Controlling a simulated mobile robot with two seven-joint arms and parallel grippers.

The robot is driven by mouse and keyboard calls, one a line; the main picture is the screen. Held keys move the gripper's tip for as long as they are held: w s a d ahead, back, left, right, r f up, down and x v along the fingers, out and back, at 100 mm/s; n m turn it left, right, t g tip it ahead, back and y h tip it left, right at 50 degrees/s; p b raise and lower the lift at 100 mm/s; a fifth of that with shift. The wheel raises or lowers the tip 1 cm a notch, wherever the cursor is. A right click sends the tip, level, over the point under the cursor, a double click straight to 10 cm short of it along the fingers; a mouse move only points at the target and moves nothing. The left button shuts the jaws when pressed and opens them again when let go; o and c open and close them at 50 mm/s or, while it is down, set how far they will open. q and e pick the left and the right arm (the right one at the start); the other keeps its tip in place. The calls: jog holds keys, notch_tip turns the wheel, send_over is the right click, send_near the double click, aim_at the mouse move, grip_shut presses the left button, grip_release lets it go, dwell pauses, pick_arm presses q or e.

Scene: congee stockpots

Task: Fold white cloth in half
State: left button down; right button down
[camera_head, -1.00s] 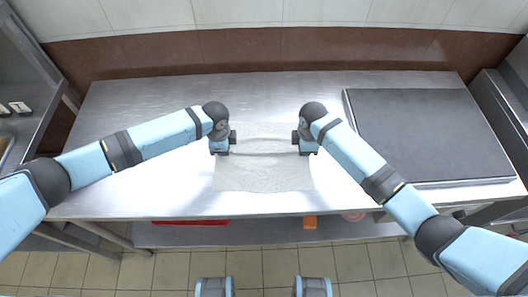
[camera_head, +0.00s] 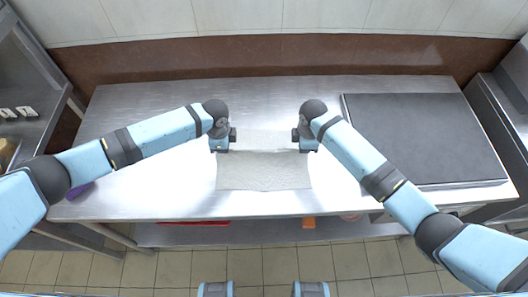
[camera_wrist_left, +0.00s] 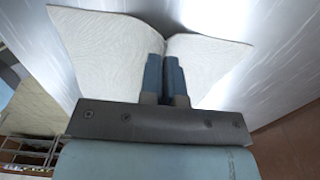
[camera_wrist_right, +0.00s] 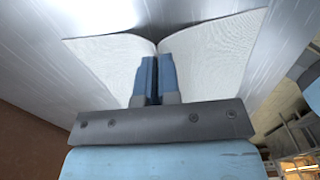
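The white cloth (camera_head: 264,171) lies on the steel table as a pale, wide rectangle, its far edge between my two grippers. My left gripper (camera_head: 221,150) is at its far left corner and my right gripper (camera_head: 305,150) at its far right corner. In the left wrist view, the cloth (camera_wrist_left: 110,55) is pinched between the two nearly closed blue fingers (camera_wrist_left: 165,75) and flares out on both sides. In the right wrist view, the cloth (camera_wrist_right: 215,60) is pinched the same way between the fingers (camera_wrist_right: 151,78). How its layers lie is unclear.
The steel table (camera_head: 140,195) is clear around the cloth. A dark grey flat plate (camera_head: 425,135) lies at the right. A purple thing (camera_head: 78,190) is at the left edge beneath my left arm. An orange block (camera_head: 309,222) shows below the front edge.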

pick_arm(q)
jog(key=shift+r, duration=0.35)
pick_arm(e)
jog(key=shift+r, duration=0.3)
